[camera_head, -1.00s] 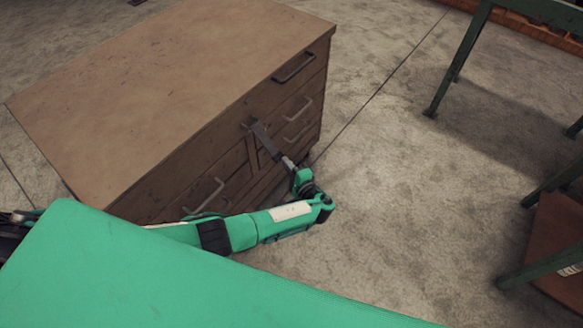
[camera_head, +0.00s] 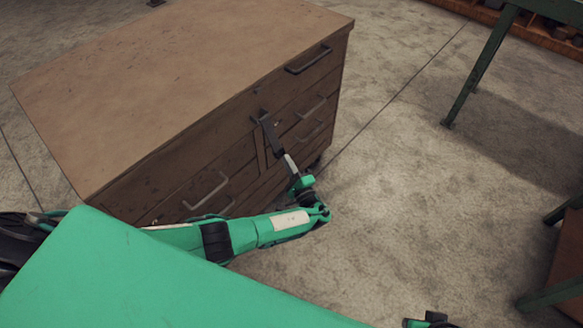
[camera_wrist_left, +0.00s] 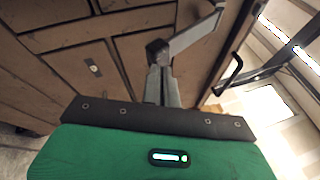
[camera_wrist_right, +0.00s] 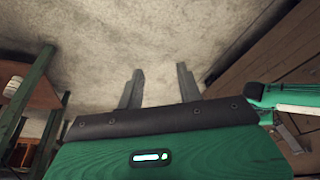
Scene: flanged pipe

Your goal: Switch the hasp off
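The hasp (camera_head: 271,136) is a dark metal bar on the front of a brown drawer cabinet, slanting down from near the top edge to my left gripper (camera_head: 287,160). In the left wrist view the hasp (camera_wrist_left: 196,34) is a grey bar running to the upper right from a dark block at its end. The fingers of my left gripper (camera_wrist_left: 159,68) are close together at that block and appear shut on it. My right gripper (camera_wrist_right: 158,87) is open and empty above the floor in the right wrist view; in the head view only a dark bit of that arm shows.
The brown cabinet (camera_head: 170,90) has several drawers with handles, including a dark handle (camera_head: 308,60) at the upper right and a paler handle (camera_head: 206,191) at the lower left. A green-legged table (camera_head: 482,65) stands at the right. The floor (camera_head: 390,190) between is clear.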

